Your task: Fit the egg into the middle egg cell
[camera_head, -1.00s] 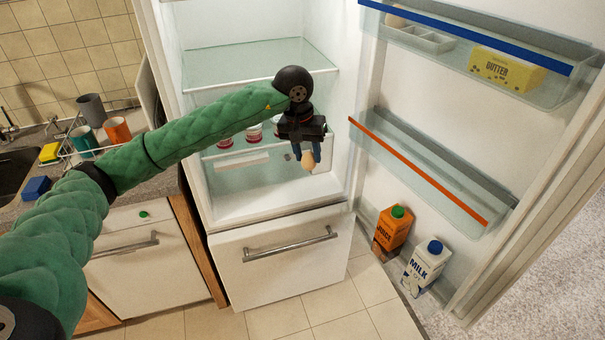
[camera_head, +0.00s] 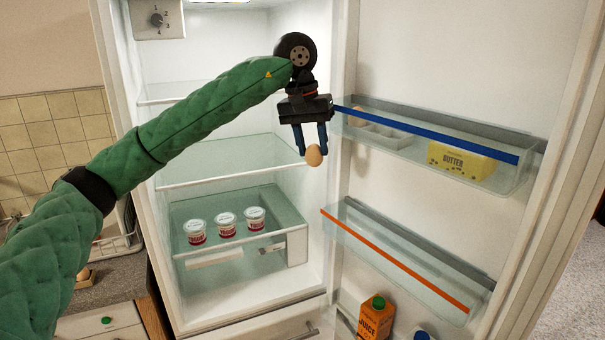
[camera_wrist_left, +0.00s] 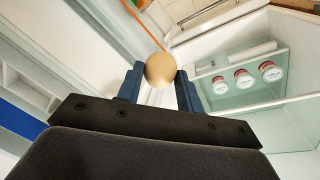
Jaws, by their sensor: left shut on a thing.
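My left gripper (camera_head: 311,146) is shut on a tan egg (camera_head: 314,156), which hangs from its fingertips in front of the open fridge. The egg also shows between the blue fingers in the left wrist view (camera_wrist_left: 160,68). The grey egg tray (camera_head: 385,131) sits in the upper door shelf with the blue edge, to the right of the gripper. Another egg (camera_head: 356,118) stands at the left end of that tray. The tray's other cells look empty, though the shelf edge partly hides them. The held egg is apart from the shelf. My right gripper is not in view.
A butter box (camera_head: 462,161) stands in the same door shelf, right of the tray. The lower door shelf with the orange edge (camera_head: 395,260) is empty. Three yogurt cups (camera_head: 226,224) stand inside the fridge. A juice carton (camera_head: 375,318) stands below.

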